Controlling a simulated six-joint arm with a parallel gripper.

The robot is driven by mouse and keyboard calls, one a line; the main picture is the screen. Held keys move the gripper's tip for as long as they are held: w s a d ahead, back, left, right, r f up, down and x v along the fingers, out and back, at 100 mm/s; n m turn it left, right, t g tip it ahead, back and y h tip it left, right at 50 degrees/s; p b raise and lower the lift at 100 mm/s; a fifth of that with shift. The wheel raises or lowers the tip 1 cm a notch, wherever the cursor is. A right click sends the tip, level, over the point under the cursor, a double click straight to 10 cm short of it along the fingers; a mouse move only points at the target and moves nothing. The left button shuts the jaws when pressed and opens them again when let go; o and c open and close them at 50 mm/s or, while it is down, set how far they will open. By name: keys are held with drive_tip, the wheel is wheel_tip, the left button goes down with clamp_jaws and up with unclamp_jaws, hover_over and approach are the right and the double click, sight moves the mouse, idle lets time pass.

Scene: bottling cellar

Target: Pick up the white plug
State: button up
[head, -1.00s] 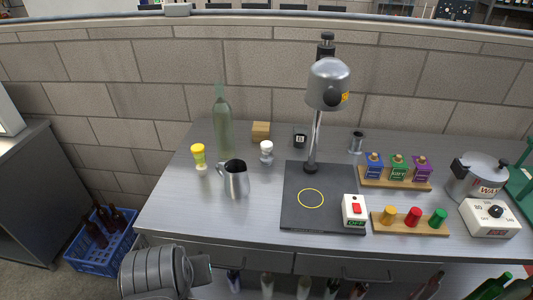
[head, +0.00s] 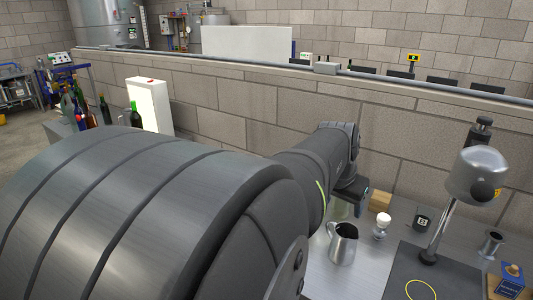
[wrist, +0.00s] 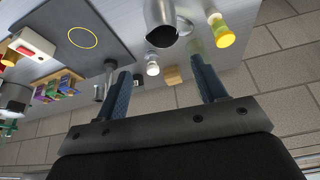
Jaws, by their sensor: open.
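The white plug (head: 383,220) has a round white top on a paler, glassy lower part and stands upright on the steel bench. It also shows in the wrist view (wrist: 152,68), in the gap between my fingers and beyond their tips. My gripper (wrist: 160,66) is open, its two blue-grey fingers wide apart with nothing between them. In the head view my gripper hangs above the back of the bench, left of the plug, and its fingers are hard to make out.
A yellow-topped stopper (wrist: 222,34) is near the jug. A lamp-like metal head (head: 476,174) stands on a dark plate.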

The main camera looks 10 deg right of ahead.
drive_tip(key=w+d+f+m, duration=0.1)
drive_tip(key=w+d+m, duration=0.1)
drive_tip(key=w+d, duration=0.5)
drive_tip(key=m+g, duration=0.1)
approach(385, 216)
drive_tip(key=x, duration=0.6)
drive_tip(key=shift+h, duration=0.3)
drive_tip(key=shift+x, duration=3)
drive_tip(key=shift+a, duration=0.1)
drive_tip(key=c, duration=1.1)
